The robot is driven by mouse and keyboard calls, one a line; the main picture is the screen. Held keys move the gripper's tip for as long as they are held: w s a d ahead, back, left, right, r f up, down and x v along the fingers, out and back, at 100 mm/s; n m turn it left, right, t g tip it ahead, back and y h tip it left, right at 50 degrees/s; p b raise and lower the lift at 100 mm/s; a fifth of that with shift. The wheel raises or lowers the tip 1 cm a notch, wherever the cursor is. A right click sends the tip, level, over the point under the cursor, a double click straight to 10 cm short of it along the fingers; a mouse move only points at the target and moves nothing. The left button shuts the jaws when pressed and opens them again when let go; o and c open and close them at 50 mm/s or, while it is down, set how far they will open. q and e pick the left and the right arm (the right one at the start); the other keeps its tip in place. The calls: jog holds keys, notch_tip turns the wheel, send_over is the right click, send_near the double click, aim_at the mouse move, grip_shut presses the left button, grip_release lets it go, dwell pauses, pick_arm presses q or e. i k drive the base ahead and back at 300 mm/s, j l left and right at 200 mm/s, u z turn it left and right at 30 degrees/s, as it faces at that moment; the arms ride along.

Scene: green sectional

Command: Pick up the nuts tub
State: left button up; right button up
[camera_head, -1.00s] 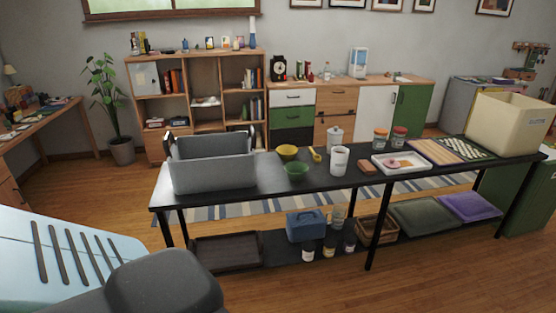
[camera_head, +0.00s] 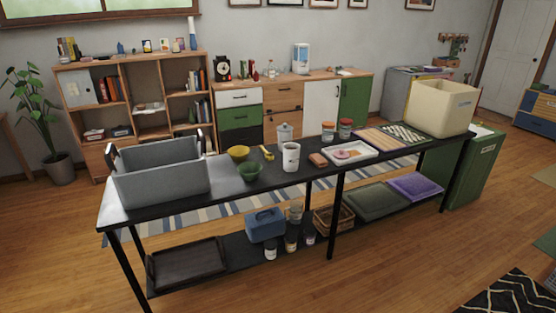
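I cannot read any label that marks the nuts tub. Two small lidded tubs stand side by side toward the back of the black table (camera_head: 230,195): one with an orange lid (camera_head: 328,131) and one with a red lid (camera_head: 345,128). A pale canister (camera_head: 285,132) stands behind a white mug-like container (camera_head: 290,157). On the lower shelf, several small jars (camera_head: 291,242) stand beside a blue caddy (camera_head: 265,225). Neither of my grippers is in view.
A grey bin (camera_head: 160,178) stands at the table's left end and a cream bin (camera_head: 440,106) at its right end. Green and yellow bowls (camera_head: 250,172), a white tray (camera_head: 350,153) and a checkered board lie between. Wooden floor (camera_head: 390,265) in front is open.

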aim_at(291, 151)
jog(key=i+l+u, duration=0.1)
jog(key=u, duration=0.55)
jog(key=i+l+u, duration=0.5)
jog(key=l, duration=0.35)
jog(key=i+l, duration=0.2)
jog(key=l, duration=0.15)
jog(key=i+l+u, duration=0.1)
jog(key=l, duration=0.25)
jog(key=i+l, duration=0.25)
jog(key=l, duration=0.15)
jog(key=i+l, duration=0.15)
jog(key=l, duration=0.2)
jog(key=i+l+u, duration=0.1)
jog(key=l, duration=0.3)
jog(key=i+l, duration=0.2)
jog(key=l, duration=0.15)
jog(key=u, duration=0.05)
